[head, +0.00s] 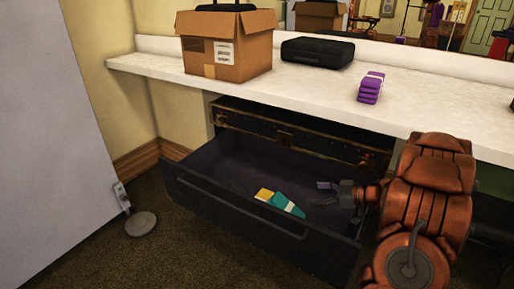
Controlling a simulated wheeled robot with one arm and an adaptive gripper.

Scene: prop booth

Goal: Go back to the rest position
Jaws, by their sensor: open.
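My gripper (330,194) is at the end of my orange arm, on the right. It is small and dark in this view, over the right part of an open black drawer (255,229). It is open, and I see nothing held in it. A teal item (289,206) and a yellow item (264,195) lie in the drawer to the left of my gripper. The drawer's right end is partly hidden behind my arm.
A white counter (310,92) runs above the drawer. On it are a cardboard box (228,62), a black case (317,52) and a purple bundle (371,87). A round-based stand (141,223) is on the carpet at left, beside a pale panel (50,150).

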